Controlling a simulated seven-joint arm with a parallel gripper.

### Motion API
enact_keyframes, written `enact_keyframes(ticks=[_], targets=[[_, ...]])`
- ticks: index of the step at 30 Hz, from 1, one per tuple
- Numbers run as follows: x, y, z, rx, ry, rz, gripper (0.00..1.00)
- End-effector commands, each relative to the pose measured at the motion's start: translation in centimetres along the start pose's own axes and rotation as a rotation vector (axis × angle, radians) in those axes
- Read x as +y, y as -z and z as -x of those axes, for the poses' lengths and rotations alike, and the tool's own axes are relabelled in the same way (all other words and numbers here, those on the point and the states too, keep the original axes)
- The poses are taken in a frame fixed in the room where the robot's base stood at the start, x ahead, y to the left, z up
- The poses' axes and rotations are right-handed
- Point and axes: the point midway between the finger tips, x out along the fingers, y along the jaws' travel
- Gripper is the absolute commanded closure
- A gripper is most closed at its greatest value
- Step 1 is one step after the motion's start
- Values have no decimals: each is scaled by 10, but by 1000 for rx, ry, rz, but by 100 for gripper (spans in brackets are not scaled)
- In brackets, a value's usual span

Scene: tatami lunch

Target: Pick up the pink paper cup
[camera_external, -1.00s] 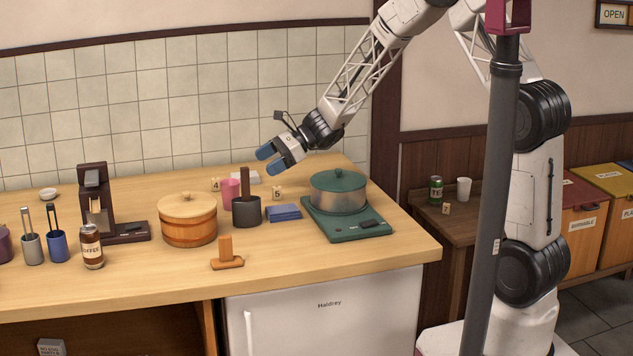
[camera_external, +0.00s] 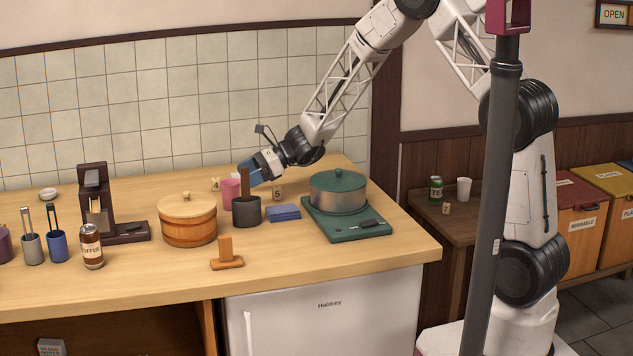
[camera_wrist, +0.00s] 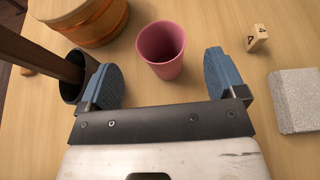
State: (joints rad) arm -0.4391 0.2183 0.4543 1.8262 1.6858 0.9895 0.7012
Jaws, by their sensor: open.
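The pink paper cup (camera_external: 230,193) stands upright on the wooden counter, partly hidden behind the dark cup with a brown handle in the external view. In the wrist view the pink cup (camera_wrist: 161,50) is upright and empty, just beyond and between my fingertips. My gripper (camera_wrist: 163,83) is open, with one blue finger to each side of the cup and nothing held. In the external view my gripper (camera_external: 258,170) is low over the counter, to the right of the cup.
The dark cup (camera_external: 247,211) with its handle stands close to my left finger in the wrist view. A wooden tub (camera_external: 188,222), blue block (camera_external: 283,213), number tag (camera_wrist: 256,38) and pale grey block (camera_wrist: 296,100) are nearby. A pot (camera_external: 338,194) stands right.

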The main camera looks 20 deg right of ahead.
Motion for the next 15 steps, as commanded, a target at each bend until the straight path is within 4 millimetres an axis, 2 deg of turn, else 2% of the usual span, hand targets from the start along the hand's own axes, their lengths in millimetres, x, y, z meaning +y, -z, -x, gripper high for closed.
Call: enact_keyframes(ticks=[3, 15], targets=[[1, 0, -7, 0, -1, 1, 11], [0, 0, -9, 1, -1, 1, 11]])
